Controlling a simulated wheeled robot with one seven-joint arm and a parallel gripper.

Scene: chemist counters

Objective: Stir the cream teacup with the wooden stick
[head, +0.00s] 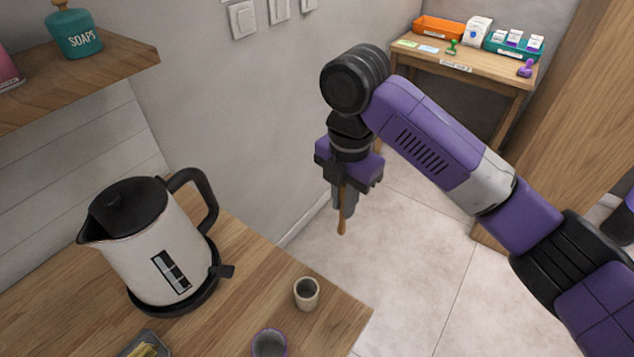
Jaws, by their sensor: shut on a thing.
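The cream teacup (306,294) stands upright on the wooden counter (335,313), close to its right corner. Its opening faces up and its inside looks grey. My gripper (345,200) points down and is shut on the wooden stick (342,220). The stick hangs down below the fingers, and its upper part is hidden by the gripper. In the picture the gripper and stick are above and right of the teacup, apart from it, over the floor beyond the counter edge.
A white kettle (150,240) with a black lid stands left of the teacup. A purple-rimmed cup (269,344) and a small dish (146,345) are at the front. A shelf (90,75) is upper left. A side table (470,73) with trays stands at the back.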

